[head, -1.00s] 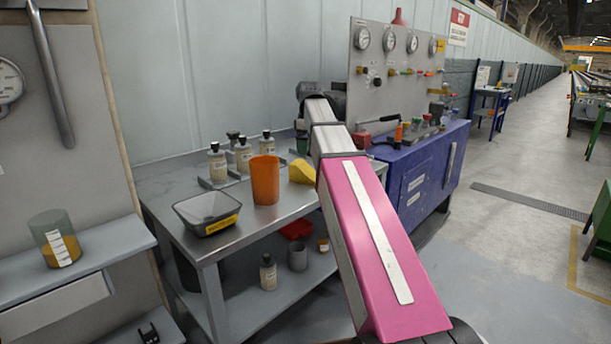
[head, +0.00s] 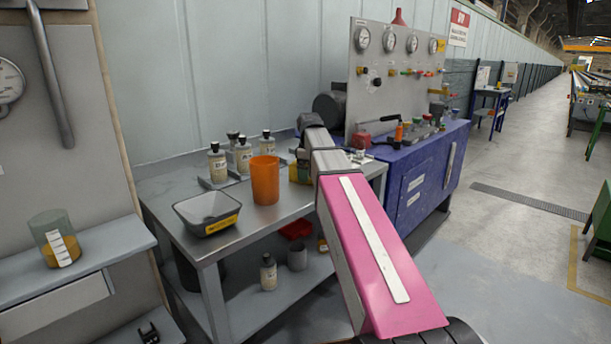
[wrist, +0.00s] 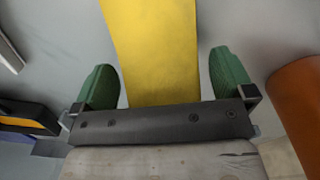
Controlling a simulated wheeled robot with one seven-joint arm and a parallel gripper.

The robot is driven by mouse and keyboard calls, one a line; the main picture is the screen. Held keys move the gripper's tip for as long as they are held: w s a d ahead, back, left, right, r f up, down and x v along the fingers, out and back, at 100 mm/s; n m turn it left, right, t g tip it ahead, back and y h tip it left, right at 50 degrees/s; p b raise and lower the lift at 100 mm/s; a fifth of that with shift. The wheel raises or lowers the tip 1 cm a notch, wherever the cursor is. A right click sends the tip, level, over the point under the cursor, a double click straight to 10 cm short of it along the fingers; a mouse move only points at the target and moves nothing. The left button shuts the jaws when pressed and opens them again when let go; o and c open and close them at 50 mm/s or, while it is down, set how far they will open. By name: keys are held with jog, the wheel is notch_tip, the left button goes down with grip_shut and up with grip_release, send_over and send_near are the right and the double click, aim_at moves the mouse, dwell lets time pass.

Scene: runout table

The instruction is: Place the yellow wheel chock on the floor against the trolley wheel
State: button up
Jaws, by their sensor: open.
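The yellow wheel chock (wrist: 153,45) fills the middle of the wrist view, lying on the grey table top. My gripper (wrist: 162,82) is open, with one green finger on each side of the chock and a visible gap on both sides. In the head view only a small yellow part of the chock (head: 293,172) shows, mostly hidden behind my arm. The gripper fingers are hard to make out there. I see no trolley wheel that I can identify.
An orange cup (head: 265,180) stands left of the chock and a black tray (head: 207,212) is further left. Several bottles (head: 242,155) stand behind. A blue cabinet (head: 425,180) with a gauge panel (head: 390,85) is on the right.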

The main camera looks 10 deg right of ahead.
jog(key=c, duration=1.1)
